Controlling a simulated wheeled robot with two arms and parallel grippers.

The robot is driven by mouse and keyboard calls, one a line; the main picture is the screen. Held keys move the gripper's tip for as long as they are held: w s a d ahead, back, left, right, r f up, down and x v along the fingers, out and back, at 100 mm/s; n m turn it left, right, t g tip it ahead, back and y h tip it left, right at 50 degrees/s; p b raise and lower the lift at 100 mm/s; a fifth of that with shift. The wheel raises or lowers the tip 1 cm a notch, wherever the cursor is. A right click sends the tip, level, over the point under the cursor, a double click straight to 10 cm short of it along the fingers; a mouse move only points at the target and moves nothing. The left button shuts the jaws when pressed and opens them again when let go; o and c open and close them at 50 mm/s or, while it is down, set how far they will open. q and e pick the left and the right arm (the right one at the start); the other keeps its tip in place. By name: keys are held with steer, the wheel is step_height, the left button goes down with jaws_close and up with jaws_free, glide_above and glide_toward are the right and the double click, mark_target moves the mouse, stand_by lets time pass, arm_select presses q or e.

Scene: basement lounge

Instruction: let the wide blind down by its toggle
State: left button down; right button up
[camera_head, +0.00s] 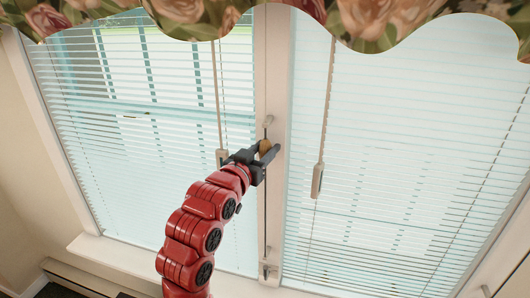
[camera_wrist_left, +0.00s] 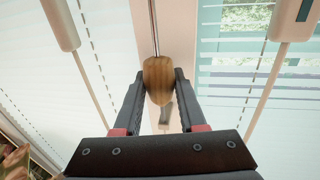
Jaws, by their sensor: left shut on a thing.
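A wooden toggle (camera_head: 265,147) hangs on a thin cord in front of the post between the two windows. My left gripper (camera_head: 268,153) is shut on it. The left wrist view shows the toggle (camera_wrist_left: 158,80) upright between the two fingers (camera_wrist_left: 160,88), with its cord running up from its top. A slatted blind (camera_head: 410,150) covers the right window and another blind (camera_head: 130,160) covers the left one. I cannot tell from these frames which blind the cord works. My right gripper is out of view.
Pale pulls hang on either side, one left (camera_head: 222,157) and one right (camera_head: 317,180) of the post. A cleat-like fitting (camera_head: 268,270) sits low on the post (camera_head: 273,215). A floral valance (camera_head: 370,20) hangs across the top. A sill (camera_head: 125,252) runs below.

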arm_select(q)
steer(key=shift+r, duration=0.4)
steer(key=c, duration=0.8)
jaws_free()
steer(key=o, duration=0.4)
steer(key=shift+f, duration=0.15)
steer(key=shift+c, duration=0.2)
steer(key=b+v, duration=0.1)
steer(key=v, duration=0.1)
steer(key=b+v, duration=0.1)
steer(key=v, duration=0.1)
steer(key=b+v, duration=0.2)
steer(key=shift+s+a+f, duration=0.25)
steer(key=shift+f, duration=0.15)
steer(key=b, duration=1.4)
glide_toward(262, 153)
steer(key=v, duration=0.5)
steer(key=shift+s+a+r, duration=0.2)
steer(key=shift+s+r, duration=0.05)
steer(key=shift+r, duration=0.05)
